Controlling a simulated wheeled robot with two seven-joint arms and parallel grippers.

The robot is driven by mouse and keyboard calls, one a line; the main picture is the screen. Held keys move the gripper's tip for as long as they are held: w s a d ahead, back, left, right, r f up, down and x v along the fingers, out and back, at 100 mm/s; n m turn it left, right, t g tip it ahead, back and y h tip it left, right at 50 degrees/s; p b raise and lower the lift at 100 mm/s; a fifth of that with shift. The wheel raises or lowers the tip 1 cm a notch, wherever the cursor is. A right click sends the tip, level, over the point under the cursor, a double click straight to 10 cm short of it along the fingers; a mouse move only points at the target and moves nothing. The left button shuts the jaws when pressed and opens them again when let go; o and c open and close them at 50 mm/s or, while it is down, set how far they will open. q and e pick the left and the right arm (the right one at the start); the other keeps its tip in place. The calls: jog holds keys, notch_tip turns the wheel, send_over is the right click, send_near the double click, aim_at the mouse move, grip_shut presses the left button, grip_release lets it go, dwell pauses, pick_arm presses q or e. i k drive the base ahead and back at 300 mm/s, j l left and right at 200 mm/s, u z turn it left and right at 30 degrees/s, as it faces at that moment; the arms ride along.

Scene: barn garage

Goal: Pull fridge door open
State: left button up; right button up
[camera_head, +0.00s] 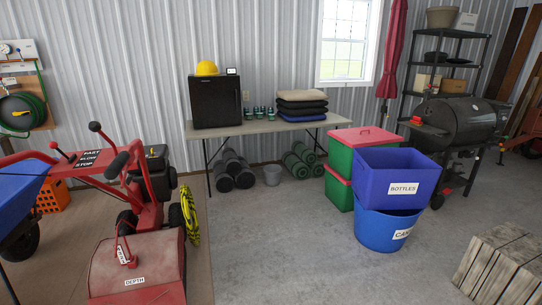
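A small black fridge (217,102) stands on the left end of a long folding table (262,126) against the far wall. Its door looks closed, with a thin handle at the right side of its front. A yellow hard hat (206,68) and a small white device (232,71) sit on top of it. Neither of my grippers shows in this view, and the fridge is well away across the floor.
A red machine (136,268) and a blue tub (30,190) fill the left front. Blue bins (390,229) and red-lidded green boxes (340,186) stand right of the table. Slatted wood (497,262) is at lower right. Open concrete floor lies in the middle.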

aim_at(216, 100)
jog(key=i, duration=2.45)
jog(key=i+l+u, duration=0.1)
jog(key=i, duration=1.15)
jog(key=i+l, duration=0.1)
jog(key=i, duration=1.1)
